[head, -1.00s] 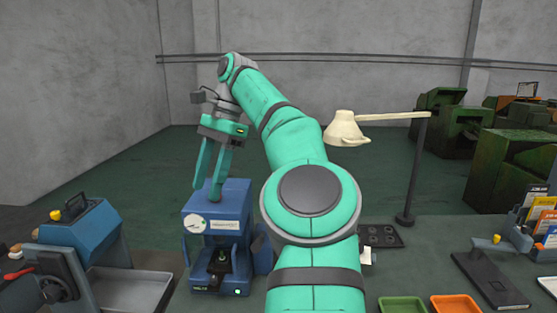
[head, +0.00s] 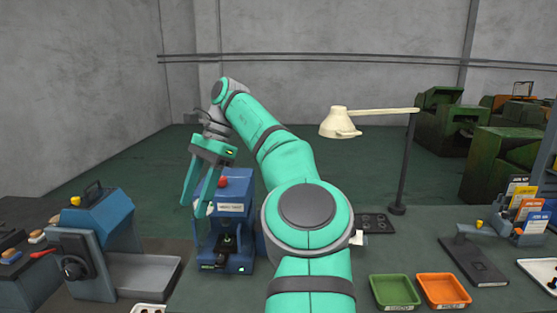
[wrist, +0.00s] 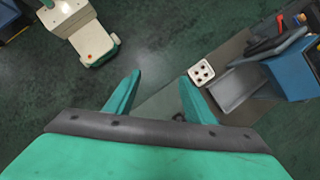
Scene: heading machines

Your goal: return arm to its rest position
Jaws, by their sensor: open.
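My gripper (head: 196,192) is teal with two long fingers, spread apart and empty. In the head view it hangs at the left of my arm, in front of and beside the top of a blue press-like machine (head: 234,195) with a red knob. In the wrist view my gripper (wrist: 158,92) points down, with floor and the edge of the grey bench between its fingers. My teal arm rises in the middle of the head view, bends left at the top and hides part of the bench behind it.
A blue machine with a grey tray (head: 150,270) stands at the left. A cream lamp (head: 341,123) stands right of my arm. A green bin (head: 394,293) and an orange bin (head: 443,291) lie at the front right. A white holed block (wrist: 201,72) shows in the wrist view.

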